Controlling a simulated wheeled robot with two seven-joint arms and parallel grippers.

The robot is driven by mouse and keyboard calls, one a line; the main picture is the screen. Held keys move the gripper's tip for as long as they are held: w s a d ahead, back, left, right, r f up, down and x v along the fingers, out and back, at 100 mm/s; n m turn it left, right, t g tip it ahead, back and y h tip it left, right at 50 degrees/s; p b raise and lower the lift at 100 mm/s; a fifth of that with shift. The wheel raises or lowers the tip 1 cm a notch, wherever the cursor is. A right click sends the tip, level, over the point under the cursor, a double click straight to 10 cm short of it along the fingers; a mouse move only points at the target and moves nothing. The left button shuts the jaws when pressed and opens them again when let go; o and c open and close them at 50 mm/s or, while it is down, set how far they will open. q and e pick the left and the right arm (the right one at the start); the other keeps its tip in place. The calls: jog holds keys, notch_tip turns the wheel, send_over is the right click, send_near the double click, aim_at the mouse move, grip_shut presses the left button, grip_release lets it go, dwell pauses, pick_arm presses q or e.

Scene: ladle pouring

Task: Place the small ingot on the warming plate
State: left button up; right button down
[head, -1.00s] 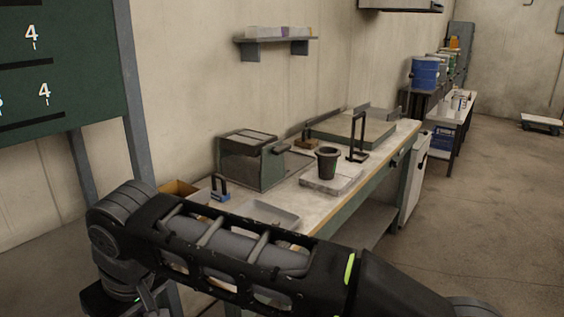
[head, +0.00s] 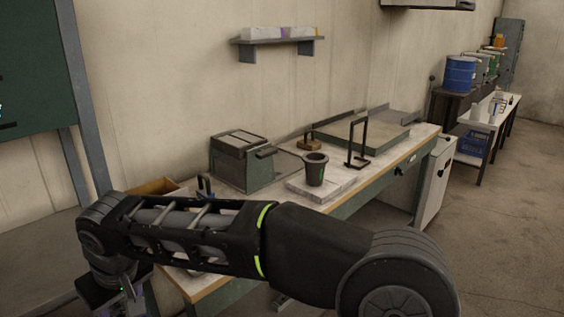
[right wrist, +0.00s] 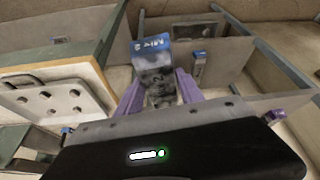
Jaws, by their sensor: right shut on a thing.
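In the right wrist view, the purple fingers of my right gripper (right wrist: 160,82) are shut on a mottled grey block with a blue lettered end (right wrist: 158,70), which looks like the small ingot. The block is held clear of surfaces as far as I can see. In the head view my right arm crosses the foreground, and the held block cannot be made out. I cannot tell for sure which item is the warming plate; a pale flat slab (head: 300,186) on the bench carries a dark cup (head: 315,170), and a broad grey-green plate (head: 385,137) lies farther back. My left gripper is not in view.
The long workbench (head: 270,203) runs along the wall. A green box (head: 240,162) and a black upright frame (head: 357,143) stand on it. A blue drum (head: 460,75) is at the far right. The floor right of the bench is open.

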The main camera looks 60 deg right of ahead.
jog(key=w+a+f+n+y+p, duration=0.1)
jog(key=w+a+f+p, duration=0.3)
jog(key=w+a, duration=0.5)
notch_tip(320, 180, down, 3)
jog(key=shift+w+a+r+n, duration=0.1)
jog(key=shift+w+a+n, duration=0.1)
jog(key=shift+w+n, duration=0.55)
jog(key=shift+w, duration=0.15)
